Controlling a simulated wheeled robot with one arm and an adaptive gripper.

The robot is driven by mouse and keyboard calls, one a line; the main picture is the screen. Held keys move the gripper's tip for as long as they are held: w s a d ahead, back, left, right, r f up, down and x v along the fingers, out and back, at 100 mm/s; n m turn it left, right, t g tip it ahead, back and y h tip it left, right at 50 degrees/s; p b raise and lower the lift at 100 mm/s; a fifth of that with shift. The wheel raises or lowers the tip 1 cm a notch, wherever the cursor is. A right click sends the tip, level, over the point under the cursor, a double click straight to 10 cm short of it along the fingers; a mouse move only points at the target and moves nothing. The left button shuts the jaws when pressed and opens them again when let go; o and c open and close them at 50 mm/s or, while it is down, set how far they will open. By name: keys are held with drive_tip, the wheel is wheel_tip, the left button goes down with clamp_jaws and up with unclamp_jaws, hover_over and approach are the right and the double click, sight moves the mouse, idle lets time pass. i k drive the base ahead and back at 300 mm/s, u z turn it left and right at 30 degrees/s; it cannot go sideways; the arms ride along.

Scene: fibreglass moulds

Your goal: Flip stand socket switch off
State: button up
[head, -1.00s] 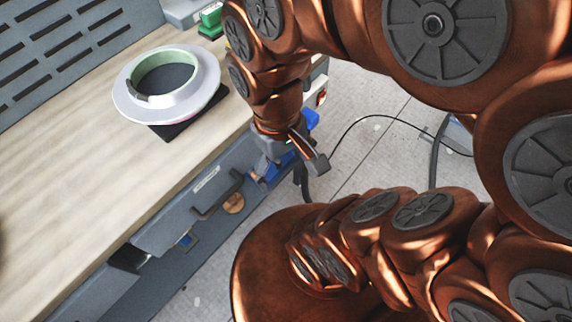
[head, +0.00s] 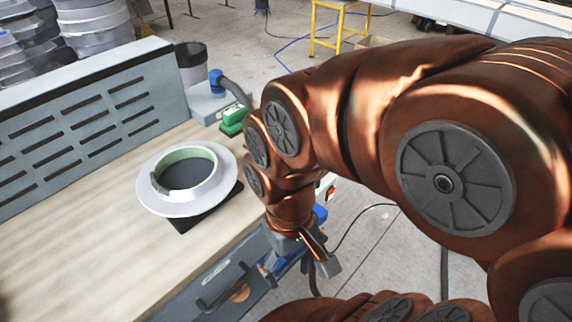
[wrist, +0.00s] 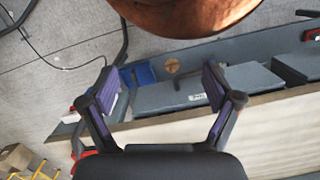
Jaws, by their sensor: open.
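A small red part (head: 330,193) with a pale surround sits at the far end of the workbench, just right of my wrist in the head view. It looks like the socket switch, but it is too small to read its position. A red and white part (wrist: 69,117) at the bench end in the wrist view may be the same one. My gripper (head: 306,256) hangs beside the bench's front edge, apart from the red part. In the wrist view my gripper (wrist: 160,85) is open and empty, its fingers wide apart above the bench front.
The workbench (head: 90,265) carries a white ring mould (head: 160,202) on a dark pad and a green tool (head: 232,120). A blue part (head: 321,214) is close to my gripper. A thin black cable (head: 365,212) runs over the floor. A yellow frame (head: 325,40) stands farther back.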

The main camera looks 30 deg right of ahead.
sight(330, 193)
drive_tip(key=u, duration=0.05)
drive_tip(key=k, duration=0.5)
drive_tip(key=z, duration=0.5)
drive_tip(key=i, duration=0.45)
drive_tip(key=z, duration=1.15)
drive_tip(key=k, duration=1.25)
drive_tip(key=u, duration=0.3)
drive_tip(key=i, duration=0.75)
drive_tip(key=u, duration=0.7)
